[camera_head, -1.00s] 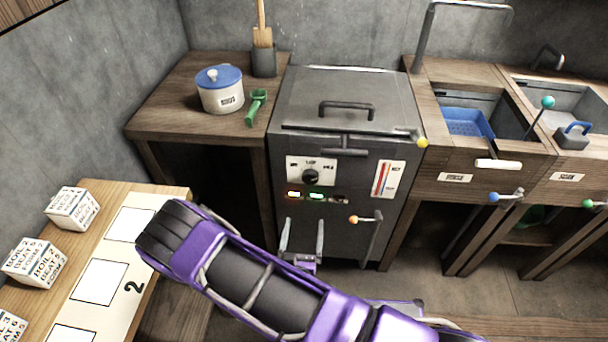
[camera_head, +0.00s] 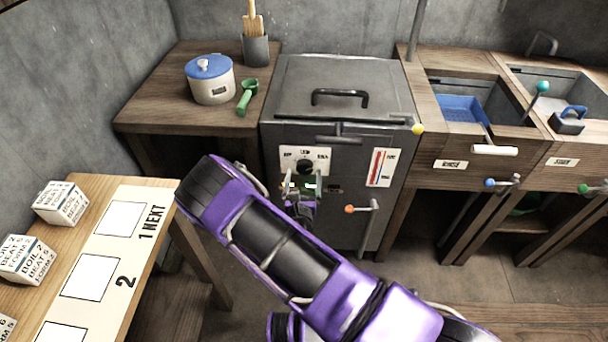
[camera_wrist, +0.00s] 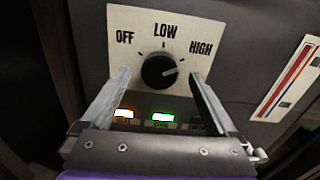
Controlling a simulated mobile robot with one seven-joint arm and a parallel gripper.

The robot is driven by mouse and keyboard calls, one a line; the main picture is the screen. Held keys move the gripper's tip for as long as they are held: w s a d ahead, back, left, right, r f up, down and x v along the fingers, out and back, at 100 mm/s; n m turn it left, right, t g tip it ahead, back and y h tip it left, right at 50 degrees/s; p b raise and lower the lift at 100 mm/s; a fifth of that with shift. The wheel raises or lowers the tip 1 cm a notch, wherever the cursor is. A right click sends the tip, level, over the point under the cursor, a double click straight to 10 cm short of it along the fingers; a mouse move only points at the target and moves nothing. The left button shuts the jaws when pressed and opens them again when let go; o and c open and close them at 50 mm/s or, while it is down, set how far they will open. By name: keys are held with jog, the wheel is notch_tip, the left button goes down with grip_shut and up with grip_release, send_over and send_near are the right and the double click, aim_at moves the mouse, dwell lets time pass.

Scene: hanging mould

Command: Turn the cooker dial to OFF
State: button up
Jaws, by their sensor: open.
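The black cooker dial (camera_wrist: 159,71) sits on a white plate (camera_wrist: 142,20) marked OFF, LOW and HIGH. Its pale pointer mark faces right, toward the HIGH side. In the head view the dial (camera_head: 304,167) is on the front of the grey cooker (camera_head: 340,90). My gripper (camera_head: 302,183) is open and empty, just in front of and a little below the dial. In the wrist view its two fingers (camera_wrist: 159,76) appear on either side of the dial, with gaps; contact is not visible.
Below the dial are a lit amber lamp (camera_wrist: 123,114), a lit green lamp (camera_wrist: 162,117) and a dark one. A gauge (camera_head: 380,168) and an orange-knobbed lever (camera_head: 352,209) are to the right. A wooden table with lettered blocks (camera_head: 62,203) is at left.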

jog(key=shift+w, duration=0.8)
jog(key=c, duration=1.4)
